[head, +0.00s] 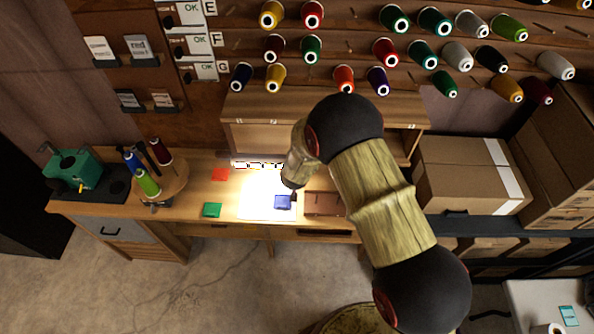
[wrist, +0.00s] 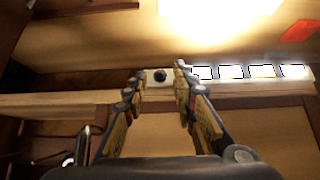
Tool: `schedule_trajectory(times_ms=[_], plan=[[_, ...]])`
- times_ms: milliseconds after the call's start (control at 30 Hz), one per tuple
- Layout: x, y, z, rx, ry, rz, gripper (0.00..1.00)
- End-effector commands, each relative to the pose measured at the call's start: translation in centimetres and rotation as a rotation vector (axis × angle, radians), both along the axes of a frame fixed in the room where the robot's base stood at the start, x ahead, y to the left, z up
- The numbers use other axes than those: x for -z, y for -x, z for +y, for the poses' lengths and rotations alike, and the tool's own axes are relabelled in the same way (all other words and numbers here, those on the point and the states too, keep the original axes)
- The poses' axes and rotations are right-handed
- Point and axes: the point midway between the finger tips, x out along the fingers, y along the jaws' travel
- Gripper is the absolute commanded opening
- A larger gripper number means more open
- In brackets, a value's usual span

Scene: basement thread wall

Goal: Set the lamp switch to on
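In the wrist view a small pale plate with a round black knob (wrist: 160,76), which looks like the lamp switch, sits on the wooden edge. My gripper (wrist: 158,84) is open, with one finger on each side of the knob and a gap between them. I cannot tell if the fingertips touch the plate. The knob's position cannot be read. In the head view my gripper (head: 290,184) is low over the desk, and my arm hides the switch area. A bright pool of light (head: 262,186) lies on the desk to its left.
A row of bright white squares (wrist: 262,71) runs right of the knob. The desk (head: 205,168) holds a red patch (head: 220,174), a green patch (head: 212,210), a blue patch (head: 283,202) and a spool stand (head: 172,190). Cardboard boxes (head: 465,175) stand at right.

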Motion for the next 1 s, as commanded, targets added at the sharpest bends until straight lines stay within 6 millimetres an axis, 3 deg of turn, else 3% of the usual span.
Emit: schedule_trajectory(times_ms=[300, 500, 1000], plan=[[-5.1, 3.9, 0.2, -0.001, -0.001, -0.002, 0.27], [-7.3, 5.9, 0.3, -0.001, -0.001, 0.0, 0.27], [-8.1, 6.7, 0.3, 0.0, 0.0, 0.001, 0.27]])
